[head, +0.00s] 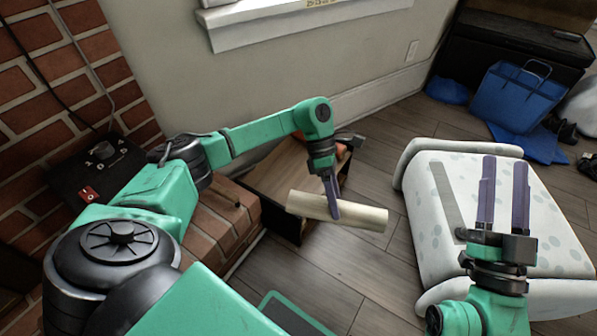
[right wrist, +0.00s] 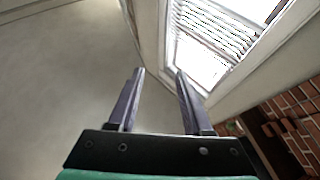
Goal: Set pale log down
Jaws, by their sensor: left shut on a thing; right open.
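The pale log (head: 361,214) is a cream cylinder in the middle of the head view, lying roughly level. My left gripper (head: 334,210) is shut on it near its middle, fingers pointing down. The log appears held above the floor, in front of a wooden box (head: 281,176); the exact height is hard to tell. My right gripper (head: 503,180) is open and empty, in front of the white chair in the head view. Its two parted fingers also show in the right wrist view (right wrist: 158,88), with nothing between them.
A brick hearth (head: 215,222) and brick wall (head: 30,85) are at the left. A white patterned chair (head: 450,195) stands at the right. A blue bag (head: 512,92) lies behind it.

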